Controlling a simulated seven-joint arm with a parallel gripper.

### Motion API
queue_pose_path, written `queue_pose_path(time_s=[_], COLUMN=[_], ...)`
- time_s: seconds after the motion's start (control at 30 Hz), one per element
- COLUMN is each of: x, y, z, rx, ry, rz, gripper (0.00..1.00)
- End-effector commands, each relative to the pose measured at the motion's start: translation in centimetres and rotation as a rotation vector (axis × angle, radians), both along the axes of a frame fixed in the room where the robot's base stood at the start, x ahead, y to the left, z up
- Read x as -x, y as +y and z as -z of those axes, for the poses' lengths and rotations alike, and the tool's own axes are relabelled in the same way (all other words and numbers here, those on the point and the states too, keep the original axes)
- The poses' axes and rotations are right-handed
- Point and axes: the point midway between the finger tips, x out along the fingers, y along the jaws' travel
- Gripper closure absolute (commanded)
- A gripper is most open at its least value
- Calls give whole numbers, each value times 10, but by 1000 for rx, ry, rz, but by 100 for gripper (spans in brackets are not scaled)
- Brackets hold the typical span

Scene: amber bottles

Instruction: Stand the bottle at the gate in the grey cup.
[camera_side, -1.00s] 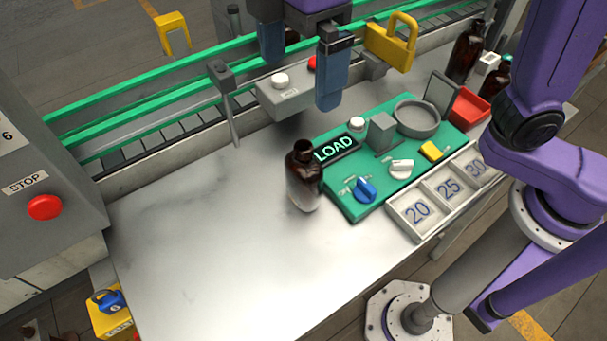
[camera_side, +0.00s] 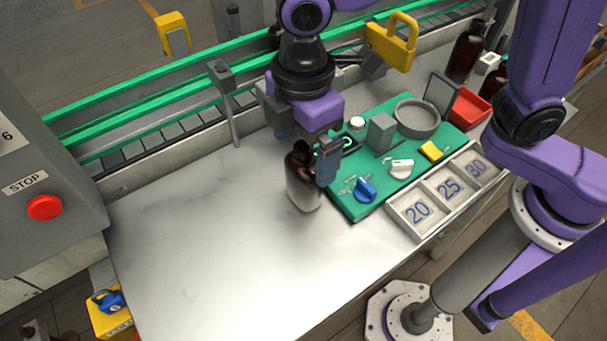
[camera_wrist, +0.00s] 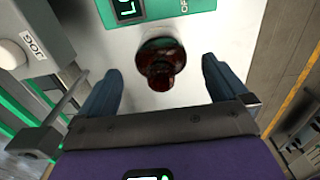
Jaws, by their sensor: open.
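An amber bottle (camera_side: 303,186) stands upright on the bare metal table, at the left edge of the green panel. My gripper (camera_side: 304,148) is open, tilted over the bottle's neck, with one finger in front at its right and the other behind. In the wrist view the bottle (camera_wrist: 160,58) shows between the two open fingertips (camera_wrist: 160,72), with a gap on each side. I cannot tell that either finger touches it. The grey cup (camera_side: 417,119) is a round, open-topped holder at the back right of the panel. It looks empty.
The green panel (camera_side: 350,205) carries a blue knob (camera_side: 365,189), a white knob (camera_side: 401,168) and a grey block (camera_side: 381,130). Numbered trays (camera_side: 420,212) line its right front. A conveyor (camera_side: 130,145) runs behind. A dark bottle (camera_side: 467,55) stands back right. The left table is clear.

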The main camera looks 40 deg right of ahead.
Motion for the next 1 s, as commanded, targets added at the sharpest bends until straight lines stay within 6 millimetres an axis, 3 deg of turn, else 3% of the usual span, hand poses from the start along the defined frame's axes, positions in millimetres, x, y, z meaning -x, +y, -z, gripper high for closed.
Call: queue_pose_path(time_s=[0.2,0.5,0.57,0.7,0.77,0.8,1.0], x=[1,1,1,1,1,1,1], y=[-2,-2,-2,-2,-1,-1,-1], z=[27,32,32,31,31,31,30], rx=[2,-1,-1,0,-1,-1,-1], ry=[2,1,1,1,0,0,0], rz=[0,0,0,0,0,0,0], gripper=[0,0,16,62,63,69,69])
